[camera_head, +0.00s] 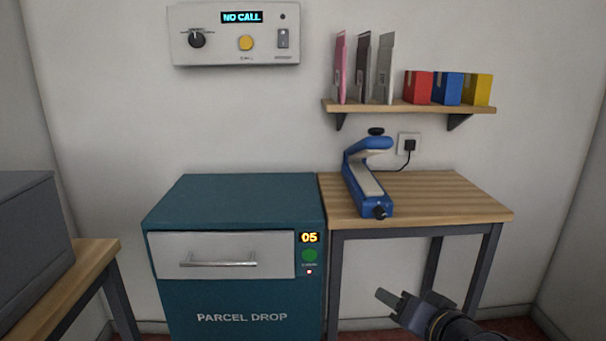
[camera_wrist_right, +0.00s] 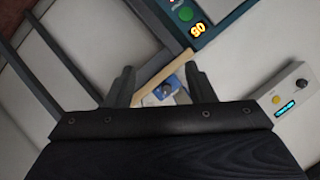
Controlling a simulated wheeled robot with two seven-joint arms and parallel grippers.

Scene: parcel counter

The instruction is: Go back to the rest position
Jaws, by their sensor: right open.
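My right gripper (camera_head: 400,302) is at the lower right of the head view, in front of the wooden table and below its top. In the right wrist view its two fingers (camera_wrist_right: 160,88) stand apart with nothing held between them. The blue sealer (camera_wrist_right: 172,84) and the table edge show in the background between the fingers. My left gripper is in neither view.
A teal parcel drop cabinet (camera_head: 235,189) with a closed drawer (camera_head: 222,247) stands beside the wooden table (camera_head: 440,195), which bears the blue sealer (camera_head: 367,180). A shelf (camera_head: 400,106) holds folders and boxes. A grey box (camera_head: 30,240) is at left.

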